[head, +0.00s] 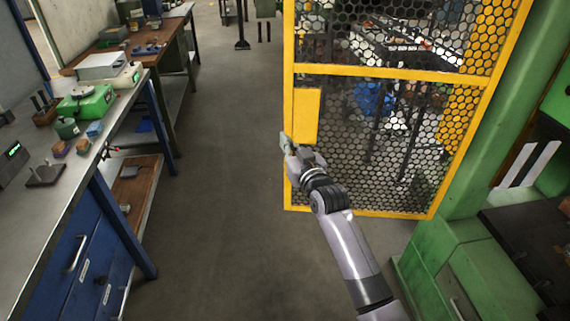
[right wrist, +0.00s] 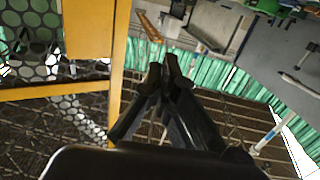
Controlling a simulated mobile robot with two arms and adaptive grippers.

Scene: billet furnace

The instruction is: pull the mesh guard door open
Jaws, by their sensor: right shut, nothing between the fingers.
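The mesh guard door (head: 393,74) has a yellow frame and dark mesh, with a yellow plate (head: 306,115) by its left edge. My right gripper (head: 286,141) is at that left edge, just below the plate, in the head view. In the right wrist view its fingers (right wrist: 163,68) are shut and empty, beside the door's yellow edge post (right wrist: 119,65). Whether the fingers touch the door, I cannot tell. No handle shows clearly; the gripper may hide it. My left gripper is not in view.
A workbench (head: 146,85) with blue drawers and several tools stands on the left. A green machine (head: 463,247) stands at the right, by the door's right side. The grey floor (head: 222,180) between bench and door is clear. Machinery shows behind the mesh.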

